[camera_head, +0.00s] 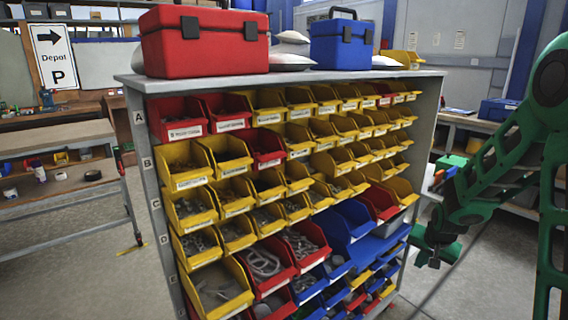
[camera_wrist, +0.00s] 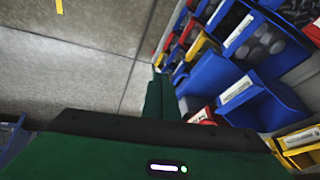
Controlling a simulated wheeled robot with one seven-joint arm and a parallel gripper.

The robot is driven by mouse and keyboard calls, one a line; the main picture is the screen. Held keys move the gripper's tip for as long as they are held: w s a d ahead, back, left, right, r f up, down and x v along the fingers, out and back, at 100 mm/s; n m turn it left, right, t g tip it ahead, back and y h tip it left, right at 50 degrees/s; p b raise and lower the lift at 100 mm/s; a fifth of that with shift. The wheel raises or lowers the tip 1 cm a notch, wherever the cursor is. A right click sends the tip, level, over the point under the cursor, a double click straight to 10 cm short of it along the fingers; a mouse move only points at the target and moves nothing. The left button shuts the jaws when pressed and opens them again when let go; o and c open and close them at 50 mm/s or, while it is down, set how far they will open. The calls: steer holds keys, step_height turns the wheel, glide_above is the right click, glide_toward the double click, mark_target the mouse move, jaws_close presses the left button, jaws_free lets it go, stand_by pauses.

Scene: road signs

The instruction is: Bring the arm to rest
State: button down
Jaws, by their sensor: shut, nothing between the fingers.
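My green arm comes in from the right in the head view, bent, with my gripper (camera_head: 436,245) low beside the right edge of the bin rack (camera_head: 143,200). In the wrist view my gripper (camera_wrist: 160,95) is shut, its green fingers together with nothing between them. Blue bins (camera_wrist: 245,88) of the rack are close to the right of the fingers there. I cannot tell whether the fingers touch the rack.
A red toolbox (camera_head: 204,42) and a blue toolbox (camera_head: 341,43) stand on the rack. A white "Depot P" sign (camera_head: 54,55) is at the back left. A workbench (camera_head: 55,190) stands at left. Bare floor (camera_wrist: 80,60) lies left of the fingers.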

steer(key=s+d+r+g, duration=0.1)
steer(key=s+r, duration=0.4)
steer(key=s, duration=0.5)
steer(key=s+d+r+g, duration=0.1)
steer(key=s+r+g, duration=0.1)
steer(key=s+r, duration=0.6)
steer(key=s+a+g, duration=0.1)
steer(key=s, duration=0.8)
steer(key=s+a+r+n+g+y, duration=0.1)
steer(key=s+a, duration=0.1)
steer(key=s, duration=0.8)
steer(key=shift+s+a+r+y, duration=0.15)
steer(key=shift+a+y, duration=0.1)
steer(key=shift+y, duration=0.05)
